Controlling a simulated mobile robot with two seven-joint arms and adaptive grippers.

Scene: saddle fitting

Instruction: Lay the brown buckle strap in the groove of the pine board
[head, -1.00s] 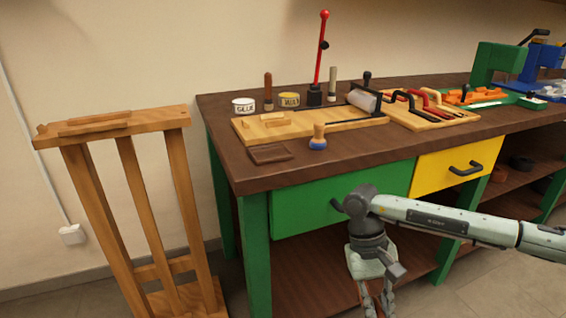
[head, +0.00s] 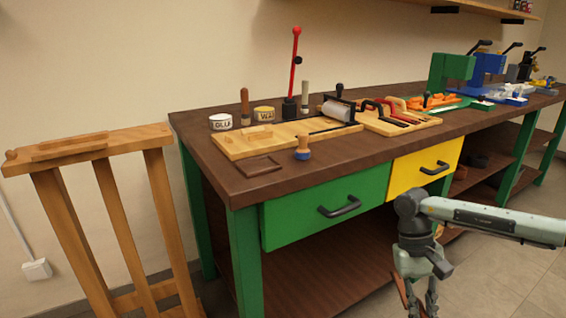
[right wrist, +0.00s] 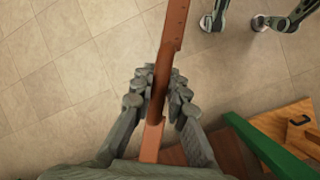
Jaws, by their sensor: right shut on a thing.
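My right gripper (head: 420,312) is low in front of the bench in the head view. In the right wrist view my right gripper (right wrist: 157,88) is shut on the brown strap (right wrist: 176,28), which runs lengthwise between the fingers and sticks out both ways. A bit of the strap (head: 399,290) shows beside the fingers in the head view. The buckle cannot be made out. The pale pine board (head: 232,147) lies flat on the bench, with a dark line, perhaps the groove, towards its right end. My left gripper is not seen.
The dark bench top (head: 340,155) has a green drawer (head: 290,222) and a yellow drawer (head: 405,175) below its front edge. A brush (head: 302,152), a small tray (head: 258,167), jars and a red-handled lever tool (head: 294,75) stand around the board. A wooden stand (head: 125,145) is at left.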

